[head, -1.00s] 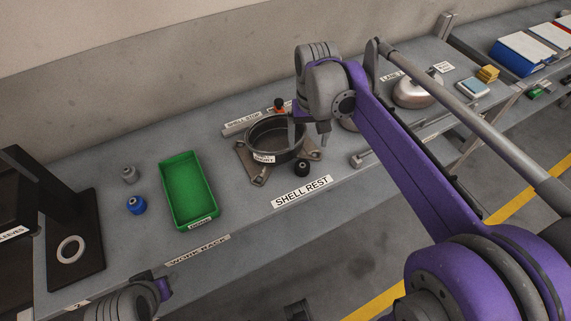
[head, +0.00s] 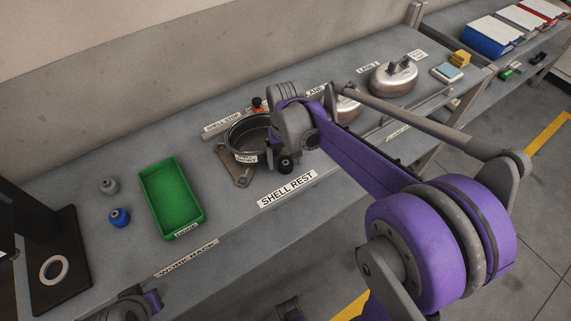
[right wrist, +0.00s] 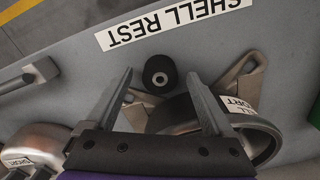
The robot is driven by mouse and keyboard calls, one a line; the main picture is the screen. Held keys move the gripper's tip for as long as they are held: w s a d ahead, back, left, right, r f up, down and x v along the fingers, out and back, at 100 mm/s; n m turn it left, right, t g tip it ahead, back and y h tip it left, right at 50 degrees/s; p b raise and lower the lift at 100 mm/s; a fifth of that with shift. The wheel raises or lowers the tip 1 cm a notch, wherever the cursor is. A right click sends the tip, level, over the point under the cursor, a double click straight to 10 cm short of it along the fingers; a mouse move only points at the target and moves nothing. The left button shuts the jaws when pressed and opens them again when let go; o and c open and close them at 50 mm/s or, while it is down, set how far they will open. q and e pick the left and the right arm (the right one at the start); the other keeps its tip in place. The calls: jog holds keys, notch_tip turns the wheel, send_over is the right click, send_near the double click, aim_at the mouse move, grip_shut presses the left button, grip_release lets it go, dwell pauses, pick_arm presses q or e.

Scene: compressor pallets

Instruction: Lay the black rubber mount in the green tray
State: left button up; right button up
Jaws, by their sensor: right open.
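The black rubber mount (head: 286,166) stands on the bench just in front of the round dark shell. In the right wrist view the mount (right wrist: 160,75) is a black cylinder with a pale-centred hole, lying between the fingertips. My right gripper (right wrist: 160,73) is open around it, a finger apart on each side. In the head view my right gripper (head: 280,158) is partly hidden by its own wrist. The green tray (head: 171,198) is empty, to the left of the shell. Part of my left arm shows at the lower left edge; its jaws cannot be made out.
The dark shell (head: 233,137) stands on a metal bracket (head: 240,174) close to the mount and right finger. A blue part (head: 119,217) and a grey part (head: 109,185) stand left of the tray. Bare bench lies between tray and bracket.

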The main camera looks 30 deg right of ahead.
jog(key=shift+f, duration=0.15)
grip_shut()
dwell(0.4)
